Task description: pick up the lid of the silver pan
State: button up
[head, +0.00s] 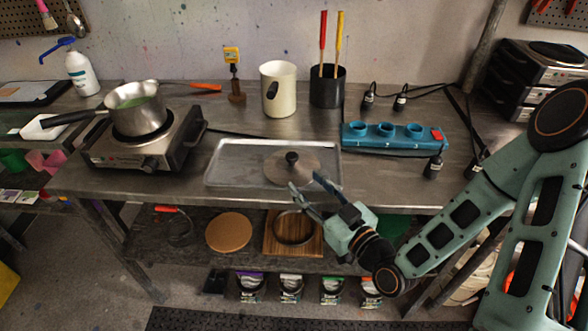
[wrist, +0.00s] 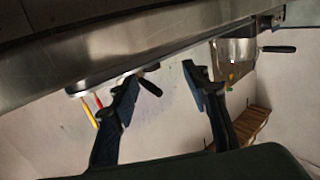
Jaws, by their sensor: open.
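The lid (head: 275,172) is a round grey disc with a black knob (head: 292,157), lying in a shallow metal tray (head: 225,178) on the bench. The silver pan (head: 128,118) stands uncovered on a hot plate at the left, with greenish contents and a dark handle pointing left. It also shows in the wrist view (wrist: 235,50), which looks upside down. My gripper (head: 305,181) is open and empty at the bench's front edge, just in front of the lid and apart from it. In the wrist view, a dark shape that may be the knob shows between the spread fingers (wrist: 160,76).
The hot plate (head: 150,160) stands left of the tray. A cream canister (head: 278,90) and a black pot (head: 327,88) with red and yellow handles stand behind it. A blue rack (head: 385,137) is to the right. A lower shelf (head: 200,252) lies under the bench.

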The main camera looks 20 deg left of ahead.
aim_at(295, 159)
jog(key=shift+w+d+f+m+t, duration=0.1)
jog(key=shift+w+d+m+t, duration=0.25)
jog(key=shift+d, duration=0.2)
jog(key=w+b, duration=0.1)
jog(key=b, duration=0.2)
jog(key=shift+a+f, duration=0.1)
jog(key=shift+a, duration=0.25)
jog(key=b, duration=0.2)
jog(key=a+b, duration=0.1)
jog(key=b, duration=0.1)
jog(key=shift+w+a, duration=0.15)
jog(key=shift+w, duration=0.2)
jog(key=shift+w+a, duration=0.2)
jog(key=shift+a, duration=0.05)
jog(key=x, duration=0.5)
jog(key=r+x, duration=0.1)
jog(key=x, duration=0.1)
jog(key=shift+w+a+r, duration=0.1)
jog(key=shift+w+r, duration=0.05)
jog(key=shift+w, duration=0.2)
grip_shut()
